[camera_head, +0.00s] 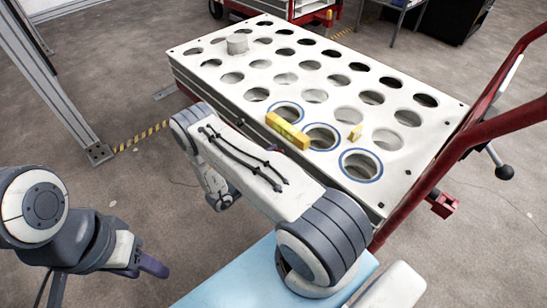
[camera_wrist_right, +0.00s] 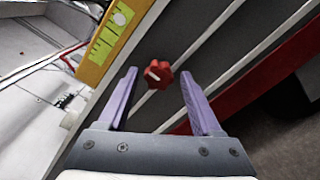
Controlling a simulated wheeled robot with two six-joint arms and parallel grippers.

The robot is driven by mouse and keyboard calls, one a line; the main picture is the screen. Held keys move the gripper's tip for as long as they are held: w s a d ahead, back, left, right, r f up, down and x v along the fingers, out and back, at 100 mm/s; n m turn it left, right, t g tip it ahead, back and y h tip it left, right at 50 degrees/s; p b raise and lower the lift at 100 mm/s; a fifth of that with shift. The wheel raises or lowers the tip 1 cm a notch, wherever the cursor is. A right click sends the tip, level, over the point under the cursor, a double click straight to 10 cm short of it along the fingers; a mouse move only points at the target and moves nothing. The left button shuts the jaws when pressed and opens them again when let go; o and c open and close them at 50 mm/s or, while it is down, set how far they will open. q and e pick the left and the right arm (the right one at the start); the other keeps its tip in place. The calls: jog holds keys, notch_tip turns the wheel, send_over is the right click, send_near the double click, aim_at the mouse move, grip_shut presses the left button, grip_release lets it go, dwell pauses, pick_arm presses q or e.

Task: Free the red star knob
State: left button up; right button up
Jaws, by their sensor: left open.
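The red star knob (camera_wrist_right: 158,75) shows in the right wrist view against a dark grey side face with pale strips. It lies just beyond and between the fingertips of my right gripper (camera_wrist_right: 160,82), which is open and empty. No contact with the knob is visible. The head view does not show the knob, and my right arm covers part of the table's near side. My left gripper (camera_head: 150,264) is open and empty at the lower left of the head view, over the floor and away from the table.
The white table (camera_head: 215,108) has rows of round holes, some blue-ringed. A yellow level (camera_head: 288,130) lies at its near edge and also shows in the right wrist view (camera_wrist_right: 112,38). A grey cylinder (camera_head: 237,43) stands far left. Red rails (camera_head: 465,140) border the right.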

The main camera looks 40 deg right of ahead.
dwell(0.3)
jog(key=shift+a, duration=0.35)
jog(key=a+p, duration=0.2)
jog(key=a, duration=0.7)
jog(key=shift+s+a, duration=0.4)
